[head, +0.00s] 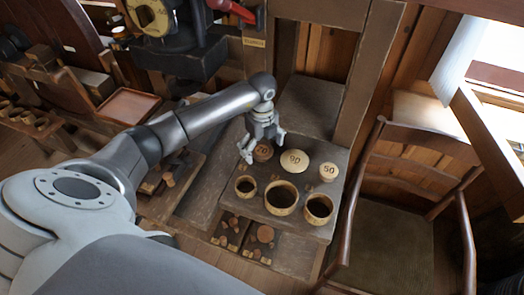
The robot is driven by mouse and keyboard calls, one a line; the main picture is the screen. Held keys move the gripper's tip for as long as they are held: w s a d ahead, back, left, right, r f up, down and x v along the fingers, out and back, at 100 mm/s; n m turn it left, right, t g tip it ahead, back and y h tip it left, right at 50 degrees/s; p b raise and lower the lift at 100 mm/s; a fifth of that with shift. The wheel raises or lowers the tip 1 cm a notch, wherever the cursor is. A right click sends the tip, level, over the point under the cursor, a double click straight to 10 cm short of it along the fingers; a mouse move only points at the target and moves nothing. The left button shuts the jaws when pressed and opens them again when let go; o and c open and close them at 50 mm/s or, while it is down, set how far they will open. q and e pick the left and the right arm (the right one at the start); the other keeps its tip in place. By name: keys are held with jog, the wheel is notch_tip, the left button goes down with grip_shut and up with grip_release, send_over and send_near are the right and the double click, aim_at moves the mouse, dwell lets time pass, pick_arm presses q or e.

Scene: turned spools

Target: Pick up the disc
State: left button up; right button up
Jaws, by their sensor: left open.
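Three round pieces stand on the grey-brown bench top: a reddish-brown disc (263,151) with a faint marking, a larger pale disc marked 90 (294,161), and a small pale piece marked 50 (328,172). My left gripper (263,149) is open and points down, with its fingers apart over the reddish-brown disc and partly in front of it. I cannot tell whether the fingers touch it. The two pale pieces lie to the right of the gripper, apart from it. My right gripper is out of view.
Three wooden cups, a small one (246,187), a large one (282,198) and another (318,209), stand along the bench's near side. Below are compartments with small brown pieces (265,234). A wooden chair (405,220) stands at right. A dark post rises behind the bench.

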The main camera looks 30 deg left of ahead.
pick_arm(q)
jog(key=c, duration=0.9)
